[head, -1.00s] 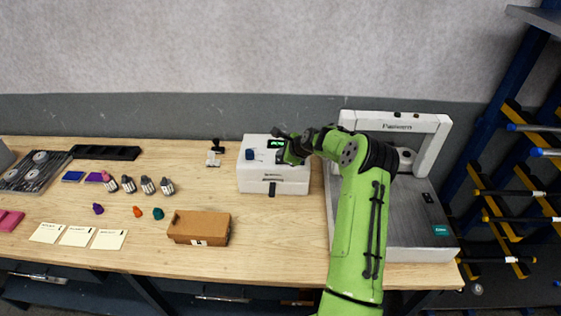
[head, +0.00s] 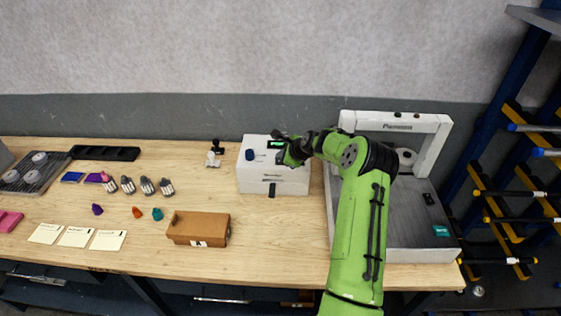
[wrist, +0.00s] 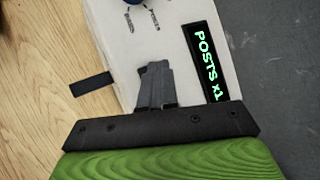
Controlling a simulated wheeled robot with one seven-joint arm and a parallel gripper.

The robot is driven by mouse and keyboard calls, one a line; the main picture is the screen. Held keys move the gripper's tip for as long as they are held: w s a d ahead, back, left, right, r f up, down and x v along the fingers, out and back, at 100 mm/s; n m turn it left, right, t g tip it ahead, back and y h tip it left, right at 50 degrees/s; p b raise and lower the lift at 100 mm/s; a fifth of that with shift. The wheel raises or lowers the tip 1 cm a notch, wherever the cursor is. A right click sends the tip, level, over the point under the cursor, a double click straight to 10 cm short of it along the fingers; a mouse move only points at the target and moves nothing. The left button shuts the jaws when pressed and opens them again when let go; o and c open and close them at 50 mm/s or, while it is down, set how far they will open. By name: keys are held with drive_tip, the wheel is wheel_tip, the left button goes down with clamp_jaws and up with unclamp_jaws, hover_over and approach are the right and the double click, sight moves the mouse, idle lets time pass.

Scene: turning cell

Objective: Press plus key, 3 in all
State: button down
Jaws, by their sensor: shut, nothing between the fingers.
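A white box-shaped machine (head: 262,180) stands on the bench, left of my arm in the head view. Its top carries a display (wrist: 204,63) that reads "POSTS x1" in green in the wrist view. The display also shows as a small green bar in the head view (head: 276,144). A blue knob (head: 250,155) sits on the left of its top. My gripper (wrist: 155,68) is shut and empty, with its fingertips over the box top beside the display. I cannot pick out the plus key; the fingers may cover it. Whether the tips touch the surface I cannot tell.
A black tab (wrist: 92,84) sticks out from the box's front. A large grey and white machine (head: 440,243) stands right of the box, behind my arm. A brown carton (head: 200,228) lies in front to the left. Bottles, coloured pieces and cards lie farther left.

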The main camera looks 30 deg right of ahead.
idle(0.3)
drive_tip(key=shift+r+p, duration=0.55)
drive_tip(key=shift+r, duration=0.25)
wheel_tip(320, 180, up, 5)
drive_tip(key=p, duration=0.3)
drive_tip(key=shift+r+p, duration=0.1)
drive_tip(key=shift+p, duration=0.2)
idle(2.0)
